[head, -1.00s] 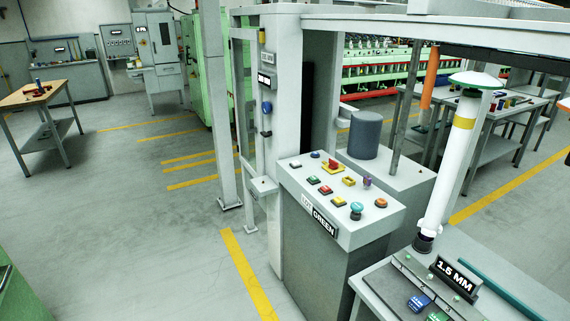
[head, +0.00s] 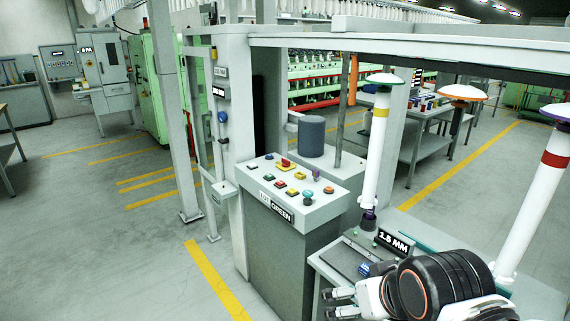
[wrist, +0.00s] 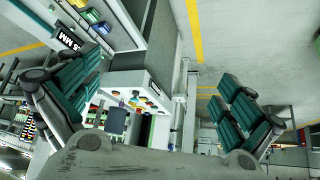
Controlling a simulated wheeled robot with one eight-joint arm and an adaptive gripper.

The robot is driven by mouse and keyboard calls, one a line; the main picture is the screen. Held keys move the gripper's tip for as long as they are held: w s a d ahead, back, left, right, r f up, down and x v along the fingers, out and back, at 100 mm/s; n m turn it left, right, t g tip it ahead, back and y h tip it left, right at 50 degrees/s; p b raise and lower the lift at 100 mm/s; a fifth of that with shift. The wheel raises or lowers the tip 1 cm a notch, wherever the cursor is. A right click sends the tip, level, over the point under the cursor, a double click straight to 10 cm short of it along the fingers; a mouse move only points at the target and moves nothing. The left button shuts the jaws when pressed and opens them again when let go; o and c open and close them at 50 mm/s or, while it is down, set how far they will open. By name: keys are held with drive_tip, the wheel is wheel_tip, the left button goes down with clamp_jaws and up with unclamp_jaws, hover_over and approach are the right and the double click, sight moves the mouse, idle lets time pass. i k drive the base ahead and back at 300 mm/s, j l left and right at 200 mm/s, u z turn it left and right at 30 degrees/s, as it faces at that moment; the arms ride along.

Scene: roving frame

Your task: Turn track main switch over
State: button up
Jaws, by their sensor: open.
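A grey control console (head: 282,232) with a "LOT GREEN" label stands near the middle of the head view. A blue switch (head: 222,116) is on the pale post behind the console's left side. I cannot tell which of these is the track main switch. My gripper (head: 341,302) is open and empty at the lower right, in front of the console and apart from it. In the wrist view the console's buttons (wrist: 135,98) show between its spread fingers.
A bench with a "1.5 MM" sign (head: 395,242) stands right of the console, close to my arm. White upright tubes (head: 378,150) rise from it. A beam (head: 390,42) runs overhead. The floor (head: 110,250) at left is clear, with yellow lines.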

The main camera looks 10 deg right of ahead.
sight(286, 163)
drive_tip(key=i+j+z, duration=0.1)
drive_tip(key=z, duration=0.3)
drive_tip(key=i+j+z, duration=0.15)
drive_tip(key=z, duration=0.25)
drive_tip(key=i+j+z, duration=0.1)
drive_tip(key=z, duration=0.3)
drive_tip(key=i+j+z, duration=0.25)
drive_tip(key=j, duration=0.6)
drive_tip(key=i+j+z, duration=0.1)
drive_tip(key=j+z, duration=0.15)
drive_tip(key=j, duration=0.65)
drive_tip(key=i+j+z, duration=0.1)
drive_tip(key=j+z, duration=0.2)
drive_tip(key=j, duration=0.65)
